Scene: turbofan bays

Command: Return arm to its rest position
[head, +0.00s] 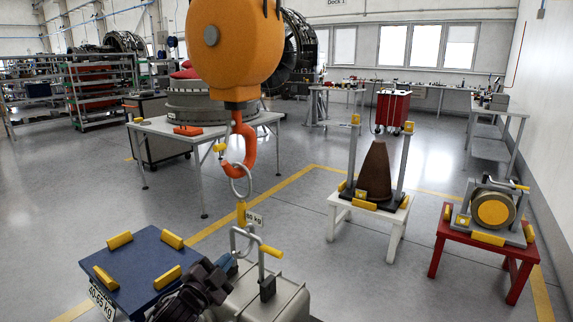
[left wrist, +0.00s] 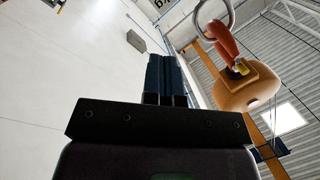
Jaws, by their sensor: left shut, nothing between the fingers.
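My left arm comes in at the bottom of the head view. Its dark gripper (head: 229,263) is shut and empty, beside the metal lifting handle (head: 243,240) above a grey case (head: 265,298). In the left wrist view its blue-grey fingers (left wrist: 165,80) are together with nothing between them. An orange hoist (head: 235,50) hangs in front, with a red hook (head: 241,150) and a steel ring (head: 241,184) in it. The hoist also shows in the left wrist view (left wrist: 245,92), right of the fingers. Whether the gripper touches the handle is unclear. My right gripper is out of view.
A blue platform (head: 145,268) with yellow blocks stands left of the grey case. A white stand (head: 369,215) holds a brown cone (head: 374,172). A red stand (head: 485,240) holds a round drum (head: 494,210). A grey table (head: 165,128) stands behind. Floor is free between.

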